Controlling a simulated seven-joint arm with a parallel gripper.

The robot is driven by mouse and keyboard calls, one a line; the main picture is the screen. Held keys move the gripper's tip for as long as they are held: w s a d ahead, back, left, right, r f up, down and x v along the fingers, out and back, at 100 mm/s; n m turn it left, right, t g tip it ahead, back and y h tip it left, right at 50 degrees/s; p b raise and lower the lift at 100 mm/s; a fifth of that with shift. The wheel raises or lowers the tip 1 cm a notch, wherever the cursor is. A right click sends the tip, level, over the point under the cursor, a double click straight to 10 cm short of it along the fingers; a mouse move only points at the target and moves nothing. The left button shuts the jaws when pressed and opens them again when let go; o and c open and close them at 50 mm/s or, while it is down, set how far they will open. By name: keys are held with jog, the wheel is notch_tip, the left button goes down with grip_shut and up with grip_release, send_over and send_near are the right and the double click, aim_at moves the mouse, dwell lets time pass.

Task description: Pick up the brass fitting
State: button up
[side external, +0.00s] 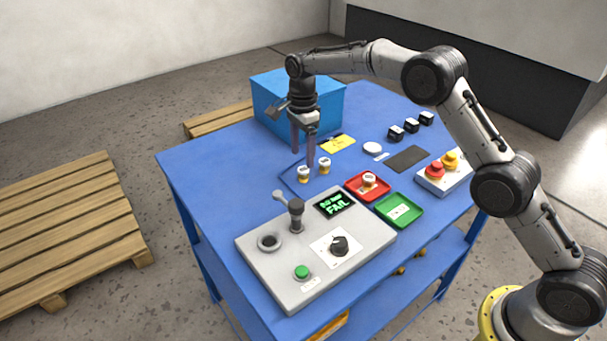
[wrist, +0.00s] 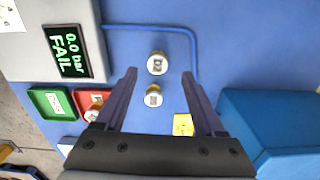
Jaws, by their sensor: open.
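Two valve fittings with pale labelled tops and brass-yellow lower parts stand on the blue table. The nearer fitting (side external: 304,174) and the farther fitting (side external: 324,166) are close together, apart from each other. In the wrist view, one fitting (wrist: 153,97) appears between my fingers and the other (wrist: 157,62) just beyond the fingertips. A third fitting (side external: 369,180) sits in the red tray (side external: 353,189). My gripper (side external: 303,158) is open and empty, pointing down above the pair. I cannot tell which fitting is the task's one.
The grey test panel (side external: 270,255) has a lever, a hole, a knob, a green button and a display reading FAIL. A green tray (side external: 415,215) lies beside the red one. A blue box (side external: 330,97) stands behind my gripper. A red-and-yellow button box (side external: 460,178) is right.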

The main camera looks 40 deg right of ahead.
aim_at(304, 169)
jog(key=shift+s+f, duration=0.2)
jog(key=shift+f, duration=2.5)
jog(key=shift+r, duration=0.1)
grip_shut()
